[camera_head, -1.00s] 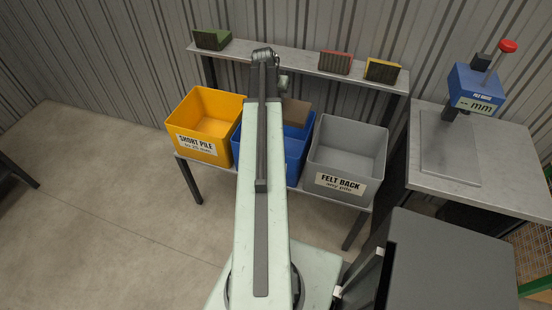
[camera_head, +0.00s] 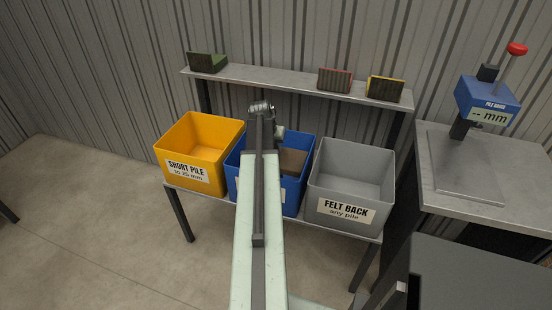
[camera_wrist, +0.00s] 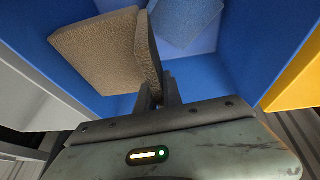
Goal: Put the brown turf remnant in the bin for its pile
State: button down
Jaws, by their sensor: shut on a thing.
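The brown turf remnant (camera_head: 292,161) shows at the mouth of the blue bin (camera_head: 308,150), right of my arm. In the wrist view the remnant (camera_wrist: 100,52) is a tan, rough-faced piece, held at its lower right edge between the fingertips of my gripper (camera_wrist: 159,93). Blue bin walls (camera_wrist: 215,75) surround it there, so it is at least partly inside the bin. In the head view my arm hides the gripper and most of the blue bin's label. A flat, paler blue patch lies deeper in the bin; I cannot tell what it is.
The yellow SHORT PILE bin (camera_head: 168,155) stands left and the grey FELT BACK bin (camera_head: 340,190) right, on one bench. A shelf (camera_head: 290,84) behind holds green, red and yellow-edged samples. A blue pile gauge (camera_head: 487,103), reading "-- mm", stands on a table at right.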

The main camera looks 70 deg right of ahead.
jog(key=shift+f+b, duration=1.95)
jog(key=shift+f, duration=0.5)
jog(key=c, duration=1.5)
grip_release()
jog(key=shift+r, duration=0.1)
jog(key=p+v, duration=1.2)
jog(key=v, duration=0.1)
jog(key=shift+d, duration=0.2)
jog(key=shift+r, duration=0.1)
